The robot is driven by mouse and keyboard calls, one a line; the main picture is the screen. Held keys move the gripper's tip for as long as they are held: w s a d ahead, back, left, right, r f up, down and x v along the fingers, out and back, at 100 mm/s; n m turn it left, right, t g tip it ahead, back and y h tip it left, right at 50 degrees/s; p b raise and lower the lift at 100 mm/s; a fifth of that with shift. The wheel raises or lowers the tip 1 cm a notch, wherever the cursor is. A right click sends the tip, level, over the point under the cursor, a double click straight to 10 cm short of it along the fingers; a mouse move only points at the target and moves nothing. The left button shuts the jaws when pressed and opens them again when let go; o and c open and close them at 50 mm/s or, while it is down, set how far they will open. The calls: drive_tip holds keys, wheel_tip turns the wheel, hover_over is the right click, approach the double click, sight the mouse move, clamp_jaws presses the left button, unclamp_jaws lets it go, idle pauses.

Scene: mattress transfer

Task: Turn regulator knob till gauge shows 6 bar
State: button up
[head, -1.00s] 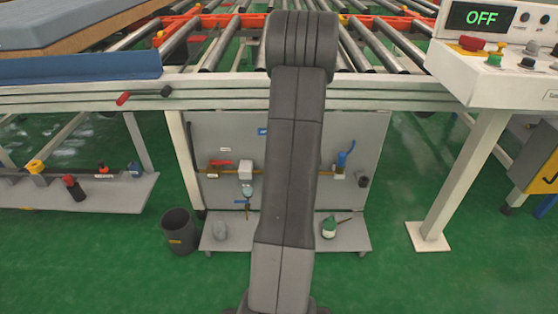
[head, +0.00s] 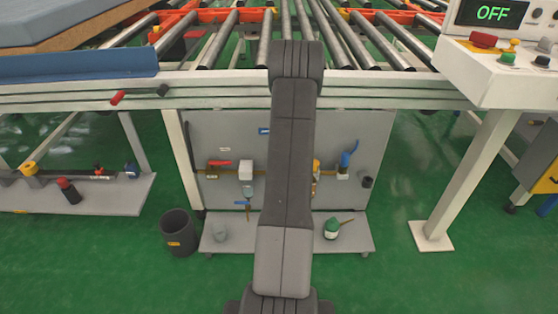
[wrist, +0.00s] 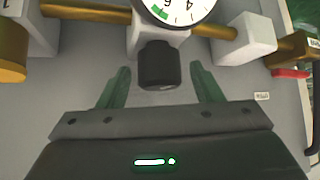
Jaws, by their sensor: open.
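The regulator knob (wrist: 158,66) is black and ribbed, under a pale regulator body in the wrist view. My gripper (wrist: 160,74) is open, with one green finger on each side of the knob's end and a visible gap to both. The gauge (wrist: 178,9) is cut off by the top edge; its white face shows a green band and upside-down digits 6 and 4. I cannot make out its needle. In the head view my arm covers the regulator and gauge, and my gripper is hidden behind it.
A brass pipe (wrist: 90,12) runs across the panel (head: 225,130). A red-handled valve (head: 219,163) sits left of my arm and a blue-handled valve (head: 348,158) right. A dark bin (head: 178,232) stands left.

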drive_tip(key=c, duration=1)
drive_tip(key=shift+f+b, duration=0.15)
drive_tip(key=shift+b, duration=0.4)
